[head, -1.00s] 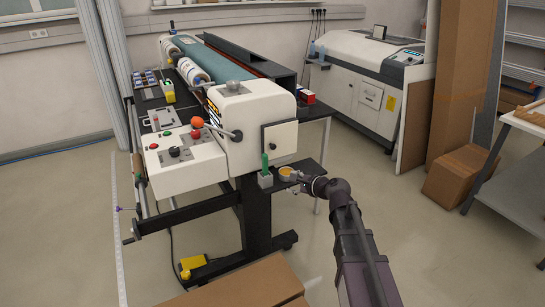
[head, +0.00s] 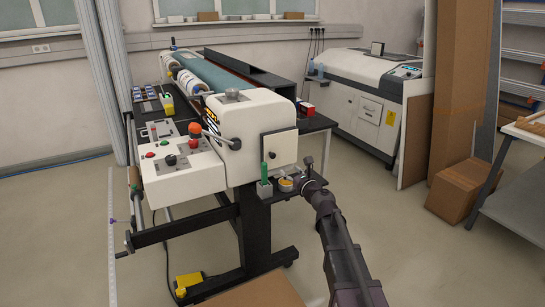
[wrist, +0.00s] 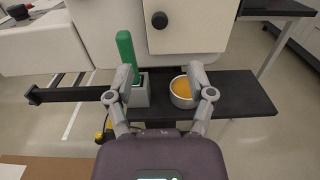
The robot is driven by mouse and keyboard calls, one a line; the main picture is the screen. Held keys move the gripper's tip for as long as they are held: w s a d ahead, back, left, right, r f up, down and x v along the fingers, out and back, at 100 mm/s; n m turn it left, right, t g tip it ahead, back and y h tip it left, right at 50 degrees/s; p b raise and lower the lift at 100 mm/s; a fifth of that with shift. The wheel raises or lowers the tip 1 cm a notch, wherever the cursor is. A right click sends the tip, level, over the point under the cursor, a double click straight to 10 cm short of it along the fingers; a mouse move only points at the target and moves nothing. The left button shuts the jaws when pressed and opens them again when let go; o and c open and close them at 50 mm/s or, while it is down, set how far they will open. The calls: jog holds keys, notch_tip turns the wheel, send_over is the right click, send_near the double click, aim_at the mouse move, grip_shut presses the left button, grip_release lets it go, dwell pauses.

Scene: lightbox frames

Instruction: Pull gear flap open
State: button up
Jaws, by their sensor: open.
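The gear flap (head: 280,147) is a cream square panel on the end of the white machine housing, with a dark round knob (head: 273,156). It looks closed, lying against the housing. In the wrist view the flap (wrist: 205,25) is at the top, with its black knob (wrist: 160,20) near its left edge. My gripper (head: 292,182) is in front of and below the flap. In the wrist view my gripper (wrist: 152,85) has its two fingers wide apart, with nothing between them. It is apart from the knob.
A small black shelf (wrist: 245,95) lies under the flap. On it stand a grey holder (wrist: 141,95) with a green-handled tool (wrist: 126,50) and a white cup (wrist: 181,93) with orange-yellow contents, both close to my fingers. An orange ball lever (head: 195,129) sticks out left of the flap.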

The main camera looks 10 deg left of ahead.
aim_at(273, 156)
jog(key=shift+w+a, duration=0.1)
jog(key=shift+w, duration=0.05)
jog(key=x, duration=1.3)
jog(key=shift+w+a, duration=0.15)
jog(key=shift+a, duration=0.05)
grip_shut()
